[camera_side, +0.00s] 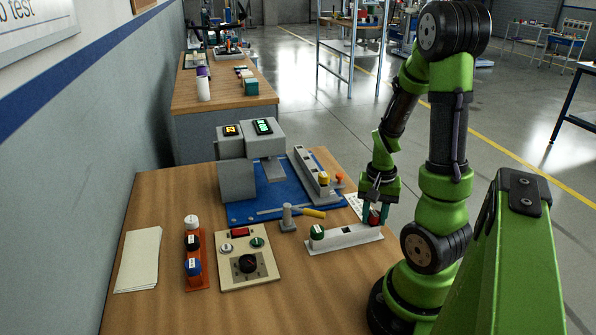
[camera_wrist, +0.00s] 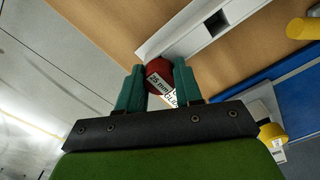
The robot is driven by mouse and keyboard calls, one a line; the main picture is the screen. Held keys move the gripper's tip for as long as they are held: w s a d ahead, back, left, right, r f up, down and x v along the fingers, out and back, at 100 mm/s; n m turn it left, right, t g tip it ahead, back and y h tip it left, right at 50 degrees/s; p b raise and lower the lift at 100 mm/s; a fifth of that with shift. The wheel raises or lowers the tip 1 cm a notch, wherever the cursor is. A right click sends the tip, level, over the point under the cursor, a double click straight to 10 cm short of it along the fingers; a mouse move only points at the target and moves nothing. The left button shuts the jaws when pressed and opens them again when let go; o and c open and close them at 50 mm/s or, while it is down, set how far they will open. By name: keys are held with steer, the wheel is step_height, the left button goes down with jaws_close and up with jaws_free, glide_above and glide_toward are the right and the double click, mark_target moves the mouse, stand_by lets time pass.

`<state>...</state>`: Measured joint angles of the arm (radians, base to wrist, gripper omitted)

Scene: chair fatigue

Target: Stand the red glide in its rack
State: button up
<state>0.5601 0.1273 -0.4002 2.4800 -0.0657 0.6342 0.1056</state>
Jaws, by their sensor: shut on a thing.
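The red glide (camera_wrist: 158,72), a short round piece with a white "25 mm" label, is between the green fingers of my gripper (camera_wrist: 158,84). My gripper is shut on it. In the side view my gripper (camera_side: 374,207) points down at the right end of the white rack (camera_side: 342,238), with the red glide (camera_side: 375,218) at its tips. I cannot tell whether the glide touches the rack. A green glide (camera_side: 317,231) stands at the rack's left end. The wrist view shows the white rack (camera_wrist: 185,42) just beyond the glide, with a dark square opening.
An orange rack (camera_side: 196,265) holds white, black and blue glides. Nearby are a control box (camera_side: 247,272), a hammer (camera_side: 288,220) and papers (camera_side: 137,262). A grey test machine (camera_side: 237,178) and a white rail (camera_side: 314,172) stand by the blue mat (camera_side: 276,198).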

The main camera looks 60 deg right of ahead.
mark_target(375, 213)
steer(key=shift+f, duration=0.15)
steer(key=o, duration=1.1)
steer(key=shift+c, duration=0.2)
step_height(375, 213, up, 17)
steer(key=shift+d+f, duration=0.1)
steer(key=w+a+r+n+t, duration=0.2)
steer(key=w+a+n+t, duration=0.35)
steer(key=w+a, duration=0.5)
steer(key=s+a+r+n+t+y, duration=0.1)
steer(key=a+n, duration=0.4)
steer(key=a, duration=0.8)
steer(key=shift+s+r+t+y, duration=0.2)
steer(key=shift+r+t+y, duration=0.15)
steer(key=shift+r+y, duration=0.15)
